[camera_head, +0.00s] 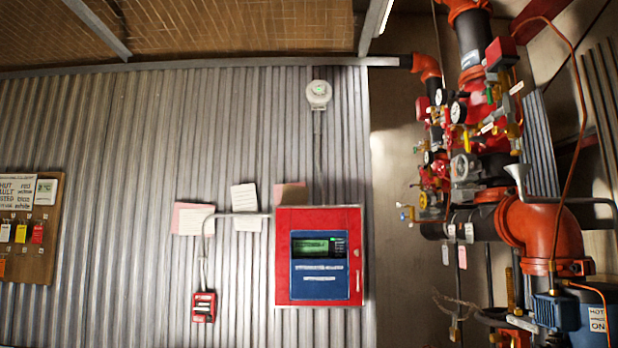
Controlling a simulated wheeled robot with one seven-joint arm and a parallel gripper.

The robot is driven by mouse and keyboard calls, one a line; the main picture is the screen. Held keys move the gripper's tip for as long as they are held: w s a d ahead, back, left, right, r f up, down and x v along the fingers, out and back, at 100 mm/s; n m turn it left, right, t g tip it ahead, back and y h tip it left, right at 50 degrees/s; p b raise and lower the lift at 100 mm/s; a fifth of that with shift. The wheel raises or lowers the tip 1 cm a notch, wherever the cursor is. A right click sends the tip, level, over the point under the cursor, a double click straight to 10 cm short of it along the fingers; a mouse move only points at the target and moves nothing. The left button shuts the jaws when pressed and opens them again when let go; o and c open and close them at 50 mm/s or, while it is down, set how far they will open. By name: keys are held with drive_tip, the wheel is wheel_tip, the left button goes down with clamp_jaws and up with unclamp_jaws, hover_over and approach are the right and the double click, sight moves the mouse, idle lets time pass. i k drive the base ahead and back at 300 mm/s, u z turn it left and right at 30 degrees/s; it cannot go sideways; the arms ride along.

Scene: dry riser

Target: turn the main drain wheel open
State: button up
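The riser pipework (540,228) with red and black pipes fills the right side of the head view. I cannot tell for certain which one is the main drain wheel, nor how far either is turned. My gripper is not in view.
A red alarm panel (318,290) with a blue face hangs on the corrugated wall (110,200). Pressure gauges (458,112), hanging tags and a blue-handled valve (405,215) crowd the pipes. A white funnel (517,176) stands right of the grey wheel. A tag board (30,265) hangs far left.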

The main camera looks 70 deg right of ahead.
sight(443, 168)
drive_tip(key=z, duration=3.3)
